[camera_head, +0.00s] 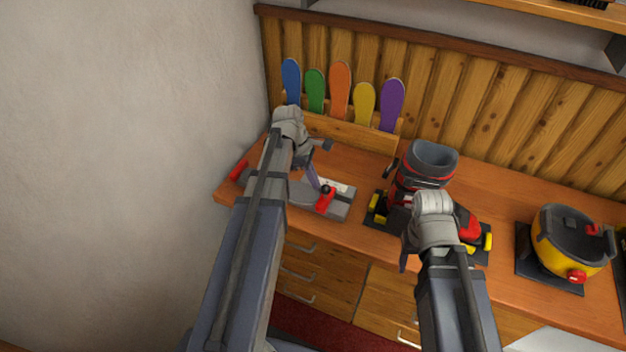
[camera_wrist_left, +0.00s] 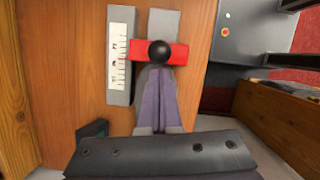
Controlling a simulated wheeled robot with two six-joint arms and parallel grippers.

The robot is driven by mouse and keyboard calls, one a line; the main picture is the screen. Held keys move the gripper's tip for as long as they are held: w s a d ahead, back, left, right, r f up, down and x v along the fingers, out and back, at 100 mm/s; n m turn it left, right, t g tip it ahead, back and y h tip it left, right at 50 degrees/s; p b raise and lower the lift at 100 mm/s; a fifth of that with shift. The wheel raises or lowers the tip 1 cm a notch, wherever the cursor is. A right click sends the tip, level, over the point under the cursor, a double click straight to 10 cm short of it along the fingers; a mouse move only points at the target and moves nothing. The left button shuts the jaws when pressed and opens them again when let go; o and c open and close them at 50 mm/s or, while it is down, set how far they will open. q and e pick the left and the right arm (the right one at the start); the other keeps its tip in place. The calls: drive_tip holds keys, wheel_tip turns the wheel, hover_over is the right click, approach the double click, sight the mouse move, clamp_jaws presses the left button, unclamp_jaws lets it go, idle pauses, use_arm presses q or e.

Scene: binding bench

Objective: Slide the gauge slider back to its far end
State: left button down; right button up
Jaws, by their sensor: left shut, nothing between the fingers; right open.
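The gauge is a grey base (camera_head: 343,208) with a white marked scale, seen clearly in the left wrist view (camera_wrist_left: 121,47). Its red slider (camera_head: 326,203) with a black ball knob lies across the grey rail; the slider also shows in the left wrist view (camera_wrist_left: 176,55), about level with the scale's middle. Bare rail (camera_wrist_left: 163,22) shows above it there. My left gripper (camera_head: 321,186) is shut and empty, its tips right at the slider and knob; whether they touch, I cannot tell. My right gripper (camera_head: 405,262) is open, in front of the boot, partly hidden by its own wrist.
A dark boot (camera_head: 431,163) with red bands stands on a black stand right of the gauge. A yellow pot-like device (camera_head: 568,244) is further right. Several coloured ski-tip shapes stand in a wooden rack (camera_head: 350,132) behind. A red handle (camera_head: 239,170) lies at the bench's left end.

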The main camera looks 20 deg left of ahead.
sight(330, 191)
use_arm(q)
drive_tip(key=d, duration=0.5)
drive_tip(key=shift+a, duration=0.15)
use_arm(e)
drive_tip(key=shift+a, duration=0.15)
use_arm(q)
drive_tip(key=shift+a+r, duration=0.1)
drive_tip(key=shift+a, duration=0.2)
drive_tip(key=a, duration=0.2)
drive_tip(key=a+p, duration=0.1)
drive_tip(key=shift+s+r, duration=0.3)
drive_tip(key=shift+r, duration=0.1)
drive_tip(key=p+v, duration=0.9)
drive_tip(key=v, duration=0.1)
drive_tip(key=shift+a, duration=0.3)
use_arm(e)
wheel_tip(330, 191, up, 10)
drive_tip(key=a, duration=0.1)
drive_tip(key=shift+r, duration=0.2)
use_arm(q)
drive_tip(key=shift+s+f, duration=0.1)
use_arm(e)
drive_tip(key=shift+s, duration=0.1)
